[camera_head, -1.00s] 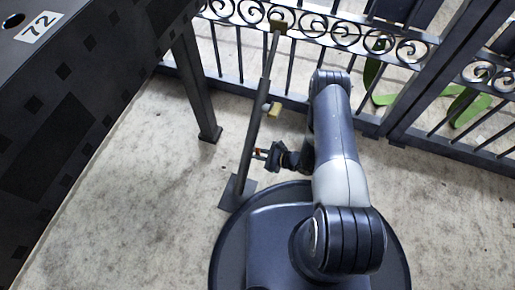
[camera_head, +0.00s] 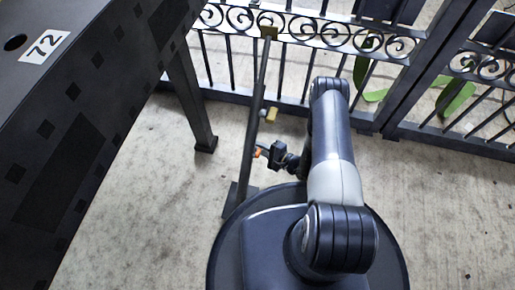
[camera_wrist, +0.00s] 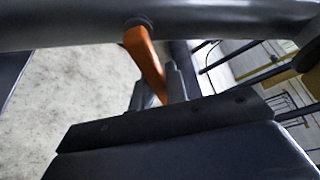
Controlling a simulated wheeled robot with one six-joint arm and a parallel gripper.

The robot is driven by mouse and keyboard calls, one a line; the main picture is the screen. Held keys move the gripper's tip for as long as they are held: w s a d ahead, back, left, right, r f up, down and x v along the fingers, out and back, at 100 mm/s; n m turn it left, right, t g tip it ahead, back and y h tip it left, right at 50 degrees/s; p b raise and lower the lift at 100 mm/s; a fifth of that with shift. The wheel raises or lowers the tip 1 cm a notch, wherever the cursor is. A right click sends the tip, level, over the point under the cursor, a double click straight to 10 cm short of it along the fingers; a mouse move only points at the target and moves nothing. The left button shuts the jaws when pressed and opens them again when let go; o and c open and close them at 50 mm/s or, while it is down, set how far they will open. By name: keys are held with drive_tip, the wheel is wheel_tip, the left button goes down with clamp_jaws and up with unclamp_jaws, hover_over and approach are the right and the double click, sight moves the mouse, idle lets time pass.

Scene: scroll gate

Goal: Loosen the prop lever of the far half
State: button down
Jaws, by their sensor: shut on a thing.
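My gripper (camera_head: 270,153) is beside the pole. In the wrist view my gripper (camera_wrist: 160,88) is shut on the lever's free end, which the fingers partly hide.
The black scrolled gate (camera_head: 310,35) stands behind the pole, with a thick post (camera_head: 420,75) at right. Bare concrete (camera_head: 150,190) lies between box and pole. Green leaves (camera_head: 455,98) show beyond the gate.

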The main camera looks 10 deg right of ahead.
drive_tip(key=shift+w+d+r+n+t+y, duration=0.15)
drive_tip(key=shift+r+n+t, duration=0.25)
drive_tip(key=shift+n, duration=0.25)
drive_tip(key=shift+w+r+n+t+y, duration=0.15)
drive_tip(key=shift+r+n+t, duration=0.2)
drive_tip(key=shift+n, duration=0.3)
drive_tip(key=shift+s, duration=0.1)
drive_tip(key=c, duration=1.7)
unclamp_jaws()
drive_tip(key=shift+d, duration=0.1)
